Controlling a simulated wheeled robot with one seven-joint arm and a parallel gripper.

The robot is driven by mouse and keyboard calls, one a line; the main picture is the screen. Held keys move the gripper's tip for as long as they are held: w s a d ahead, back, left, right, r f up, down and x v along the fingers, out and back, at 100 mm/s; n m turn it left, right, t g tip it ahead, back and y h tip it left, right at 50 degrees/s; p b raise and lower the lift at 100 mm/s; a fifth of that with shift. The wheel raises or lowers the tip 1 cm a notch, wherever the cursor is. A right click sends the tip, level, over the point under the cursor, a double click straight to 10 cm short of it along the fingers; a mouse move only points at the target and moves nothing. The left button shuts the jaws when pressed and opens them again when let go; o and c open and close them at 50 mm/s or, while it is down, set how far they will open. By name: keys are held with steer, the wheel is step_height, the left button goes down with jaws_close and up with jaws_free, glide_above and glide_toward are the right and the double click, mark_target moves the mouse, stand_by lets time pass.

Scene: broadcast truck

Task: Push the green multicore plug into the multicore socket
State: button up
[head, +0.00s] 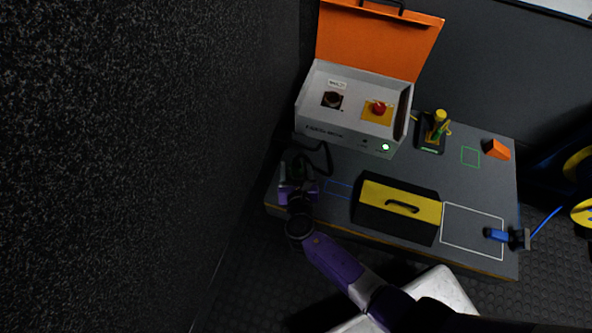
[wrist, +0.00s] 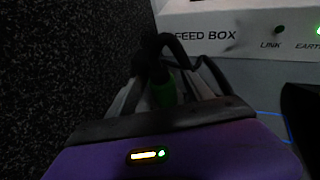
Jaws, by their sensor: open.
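The green multicore plug (wrist: 163,92) stands between my gripper's fingers in the wrist view, with a black cable at its far end. In the head view the plug is small and dark at my gripper (head: 296,170), at the table's left end. My gripper (wrist: 165,85) is open around the plug; whether either finger touches it I cannot tell. The multicore socket (head: 332,100) is a dark round opening on the sloping panel of the white feed box (head: 325,134), under a "MULTI" label. It is up and right of my gripper and looks empty.
The orange lid (head: 375,40) stands open. A yellow-and-black case (head: 400,203), a yellow-topped item (head: 438,120), an orange block (head: 496,149) and a blue connector (head: 497,235) are on the table. A dark wall (head: 150,150) is close on the left.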

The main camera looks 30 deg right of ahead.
steer(key=b+x, duration=0.1)
steer(key=x, duration=0.1)
steer(key=b+x, duration=0.1)
steer(key=x, duration=0.1)
steer(key=shift+w+d+f+b, duration=0.1)
steer(key=shift+d+f+b, duration=0.05)
steer(key=shift+f+b, duration=0.2)
steer(key=shift+w+r, duration=0.1)
steer(key=shift+w, duration=0.05)
steer(key=shift+r, duration=0.1)
jaws_close()
